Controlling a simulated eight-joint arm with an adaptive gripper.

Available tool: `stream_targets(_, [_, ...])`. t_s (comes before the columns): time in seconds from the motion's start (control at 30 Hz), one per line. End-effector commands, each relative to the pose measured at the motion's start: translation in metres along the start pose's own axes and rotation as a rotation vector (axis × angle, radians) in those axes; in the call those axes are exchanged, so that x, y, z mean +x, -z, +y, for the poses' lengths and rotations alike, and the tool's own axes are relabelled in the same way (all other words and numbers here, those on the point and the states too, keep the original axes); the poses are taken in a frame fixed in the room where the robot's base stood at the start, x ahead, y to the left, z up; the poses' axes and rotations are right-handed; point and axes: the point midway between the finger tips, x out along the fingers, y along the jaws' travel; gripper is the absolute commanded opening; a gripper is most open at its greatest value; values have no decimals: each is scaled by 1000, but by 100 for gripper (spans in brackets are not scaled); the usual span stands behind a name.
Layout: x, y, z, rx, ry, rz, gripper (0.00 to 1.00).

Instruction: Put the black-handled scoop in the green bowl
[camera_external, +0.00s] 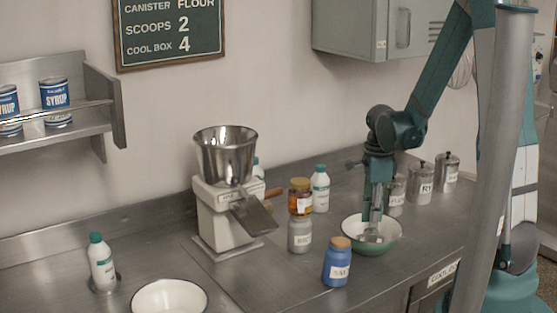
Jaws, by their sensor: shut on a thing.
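The green bowl (396,243), white inside with a green outer wall, stands on the steel counter at the right. My gripper (372,220) points straight down over it, with its fingertips low at the bowl's opening. It is shut on the scoop, whose grey metal end (372,237) shows below the fingers, inside the bowl's outline. The scoop's black handle is hidden by the fingers. I cannot tell whether the scoop touches the bowl's bottom.
A blue jar (337,266) with a cork lid stands just left of the bowl. A grey jar (299,236), amber jar (300,196) and white bottle (321,190) are behind it. Metal canisters (421,184) stand at right. A mill (222,215) and white bowl (168,285) are left.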

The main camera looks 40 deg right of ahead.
Motion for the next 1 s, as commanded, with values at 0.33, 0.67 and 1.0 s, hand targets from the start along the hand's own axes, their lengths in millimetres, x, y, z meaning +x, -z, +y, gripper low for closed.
stream_targets(0.33, [11,0,0,0,0,0,2])
stream_targets(0.67, [14,0,0,0,0,0,2])
stream_targets(1.0, [14,0,0,0,0,0,30])
